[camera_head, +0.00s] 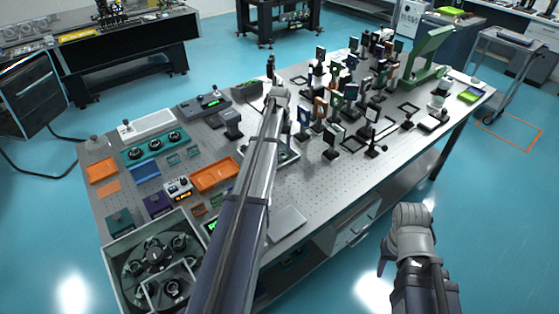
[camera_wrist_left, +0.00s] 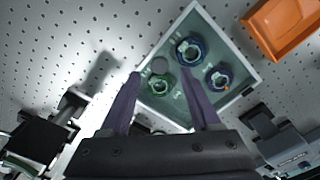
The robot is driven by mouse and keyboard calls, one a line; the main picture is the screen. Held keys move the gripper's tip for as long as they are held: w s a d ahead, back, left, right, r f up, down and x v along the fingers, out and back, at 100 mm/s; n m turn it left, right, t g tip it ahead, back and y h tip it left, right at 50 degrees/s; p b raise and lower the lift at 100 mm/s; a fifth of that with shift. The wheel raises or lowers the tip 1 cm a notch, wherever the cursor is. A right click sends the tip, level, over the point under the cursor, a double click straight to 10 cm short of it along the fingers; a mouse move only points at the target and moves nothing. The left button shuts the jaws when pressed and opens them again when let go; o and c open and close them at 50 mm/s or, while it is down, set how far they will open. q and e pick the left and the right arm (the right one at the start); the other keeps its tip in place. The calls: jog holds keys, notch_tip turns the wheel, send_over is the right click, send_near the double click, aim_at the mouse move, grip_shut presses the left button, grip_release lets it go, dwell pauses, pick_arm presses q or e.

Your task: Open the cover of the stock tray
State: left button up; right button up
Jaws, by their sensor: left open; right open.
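The stock tray (camera_wrist_left: 156,105) is a pale-rimmed square tray in the left wrist view. Its greenish see-through cover (camera_wrist_left: 210,100) appears to lie over it, with blue, green and purple ring-shaped parts showing inside. My left gripper (camera_wrist_left: 160,74) is open and empty above the tray, its two purple-grey fingers apart over the cover. I cannot tell whether they touch it. In the head view the tray (camera_head: 290,157) is partly hidden behind my left arm. My right gripper (camera_head: 384,262) hangs off the table's front side, far from the tray.
An orange bin (camera_head: 215,175) is left of the tray; it also shows in the left wrist view (camera_wrist_left: 280,28). Many upright optic mounts (camera_head: 335,110) crowd the table's right half. A flat grey plate (camera_head: 287,223) lies near the front edge. A large compartmented tray (camera_head: 122,243) is front left.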

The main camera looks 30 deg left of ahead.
aim_at(280, 158)
pick_arm(q)
notch_tip(280, 158, down, 4)
jog(key=shift+r+b, duration=0.2)
jog(key=shift+b, duration=1.05)
grip_shut()
jog(key=shift+r, duration=0.1)
